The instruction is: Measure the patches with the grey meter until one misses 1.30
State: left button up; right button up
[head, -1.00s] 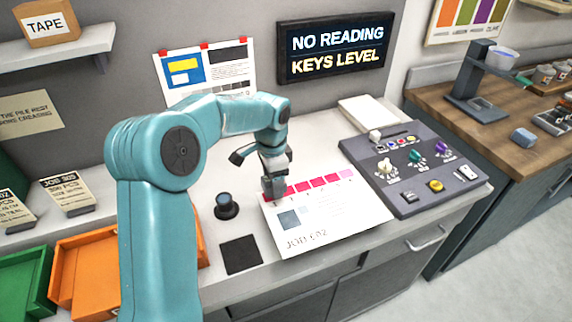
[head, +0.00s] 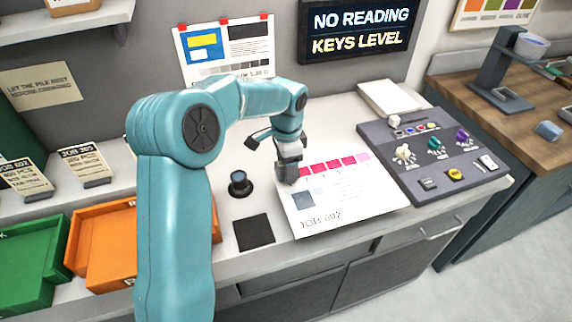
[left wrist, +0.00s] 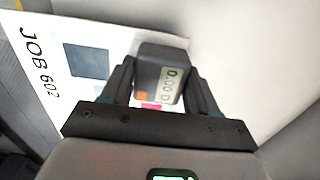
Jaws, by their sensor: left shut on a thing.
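My left gripper (head: 289,165) is shut on the grey meter (head: 288,176) and holds it at the upper left of the job sheet. In the left wrist view the meter (left wrist: 158,68) sits between the two fingers, and its small display reads 0.00 D. The white sheet (head: 360,205), marked JOB 602, lies on the counter. A row of pink and magenta patches (head: 348,163) runs along its top edge to the right of the meter. The meter hides the left end of the row. I cannot tell whether it touches the paper. My right gripper is out of view.
A wall display (head: 358,30) reads NO READING, KEYS LEVEL. A key console (head: 440,160) stands right of the sheet. A dark round object (head: 240,184) and a black square (head: 254,232) lie left of it. Orange (head: 105,240) and green (head: 30,265) trays stand at left.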

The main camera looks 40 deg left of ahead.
pick_arm(q)
jog(key=shift+s, duration=0.1)
jog(key=shift+f, duration=0.3)
dwell(0.8)
jog(key=shift+r+p, duration=1.15)
jog(key=shift+r, duration=0.45)
jog(key=shift+f, duration=0.1)
dwell(0.4)
